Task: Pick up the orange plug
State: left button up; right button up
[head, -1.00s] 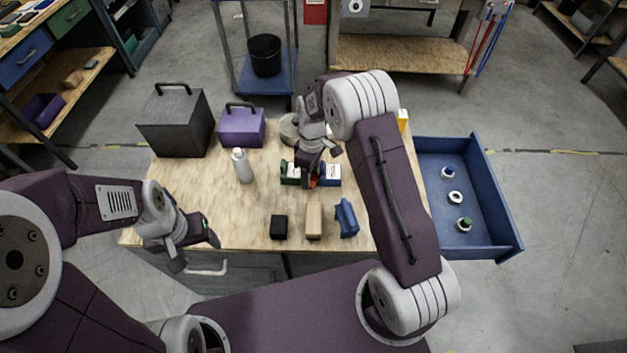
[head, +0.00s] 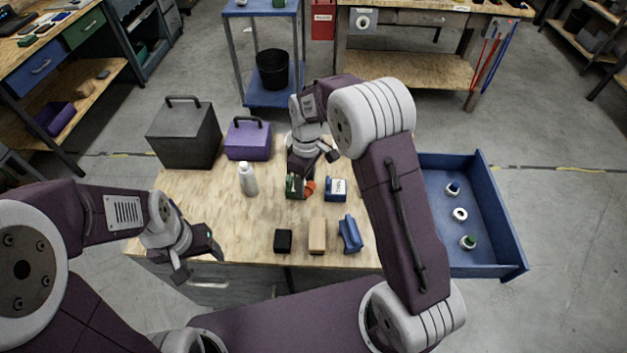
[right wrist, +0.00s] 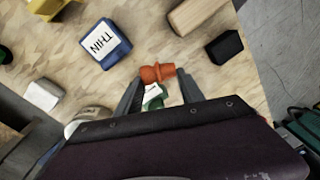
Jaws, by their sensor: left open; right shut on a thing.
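The orange plug (head: 310,187) is at the middle of the wooden tabletop, beside a small green box (head: 294,188). My right gripper (head: 306,179) reaches down over it. In the right wrist view the orange plug (right wrist: 157,73) lies between the fingertips of my right gripper (right wrist: 160,80), which is shut on it. The green box (right wrist: 154,98) shows partly behind the plug, between the fingers. I cannot tell whether the plug touches the table. My left gripper (head: 198,262) is open and empty at the table's front left edge.
A blue labelled box (head: 336,189) stands right of the plug. A black block (head: 283,241), a wooden block (head: 317,236) and a blue object (head: 350,234) line the front. A white bottle (head: 248,179) stands left. An open blue drawer (head: 490,215) holds small items.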

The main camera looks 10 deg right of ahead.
jog(key=s+a, duration=0.4)
jog(key=a, duration=0.3)
jog(key=s+a, duration=0.4)
jog(key=a, duration=0.3)
jog(key=shift+a, duration=0.2)
